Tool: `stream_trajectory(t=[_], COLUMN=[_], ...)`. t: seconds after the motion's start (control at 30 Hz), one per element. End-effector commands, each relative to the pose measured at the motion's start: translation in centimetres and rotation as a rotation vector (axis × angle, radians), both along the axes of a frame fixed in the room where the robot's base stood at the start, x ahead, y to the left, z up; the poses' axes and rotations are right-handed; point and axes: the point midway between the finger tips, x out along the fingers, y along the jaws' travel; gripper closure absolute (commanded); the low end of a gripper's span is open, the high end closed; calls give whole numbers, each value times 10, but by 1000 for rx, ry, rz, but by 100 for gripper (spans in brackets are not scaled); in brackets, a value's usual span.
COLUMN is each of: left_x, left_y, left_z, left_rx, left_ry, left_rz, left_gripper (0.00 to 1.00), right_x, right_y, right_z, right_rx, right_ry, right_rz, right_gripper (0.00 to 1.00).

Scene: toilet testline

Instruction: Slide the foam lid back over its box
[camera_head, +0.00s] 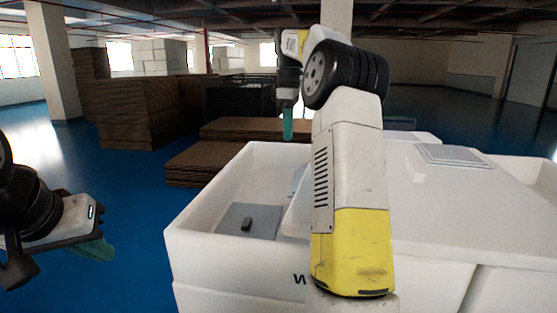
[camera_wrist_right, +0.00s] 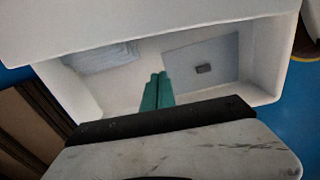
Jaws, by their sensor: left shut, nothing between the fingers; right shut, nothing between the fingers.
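The white foam box (camera_head: 200,245) stands in front of me, with its left part open. The white foam lid (camera_head: 445,205) lies shifted to the right, covering only the right part. In the right wrist view the lid (camera_wrist_right: 150,22) spans the top, above the open box (camera_wrist_right: 80,90). My right gripper (camera_head: 288,122) is shut and empty, its teal fingers (camera_wrist_right: 158,82) together, pointing at the box opening from its far side; contact cannot be told. My left gripper (camera_head: 95,248) is shut and empty, left of the box and apart from it. My right arm hides part of the lid.
Inside the box are a grey panel with a small dark block (camera_head: 246,224) and a pale packet (camera_wrist_right: 105,58). A thin grey slab (camera_head: 455,153) lies on the lid. Brown cardboard stacks (camera_head: 200,165) stand behind. Blue floor is free at left.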

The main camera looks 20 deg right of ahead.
Motion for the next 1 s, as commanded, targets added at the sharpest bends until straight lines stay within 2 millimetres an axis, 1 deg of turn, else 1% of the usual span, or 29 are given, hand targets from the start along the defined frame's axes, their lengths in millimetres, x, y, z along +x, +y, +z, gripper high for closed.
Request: stream_trajectory(t=[0.03, 0.1, 0.27, 0.33, 0.73, 0.83, 1.0], left_x=[0, 0, 0, 0, 0, 0, 0], left_y=[0, 0, 0, 0, 0, 0, 0], left_z=[0, 0, 0, 0, 0, 0, 0], left_rx=[0, 0, 0, 0, 0, 0, 0], left_ry=[0, 0, 0, 0, 0, 0, 0], left_rz=[0, 0, 0, 0, 0, 0, 0], left_gripper=[100, 100, 100, 100, 100, 100, 100], right_x=[5, 8, 10, 9, 8, 1, -7], right_y=[-6, -10, -13, -13, -12, -28, -43], right_z=[-4, -7, -18, -27, -110, -108, -108], right_rx=[2, 3, 3, 4, 4, 3, 4], right_ry=[12, 23, 30, 31, 31, 25, 27], right_rz=[14, 31, 42, 42, 40, 36, 39], right_gripper=[100, 100, 100, 100, 100, 100, 100])
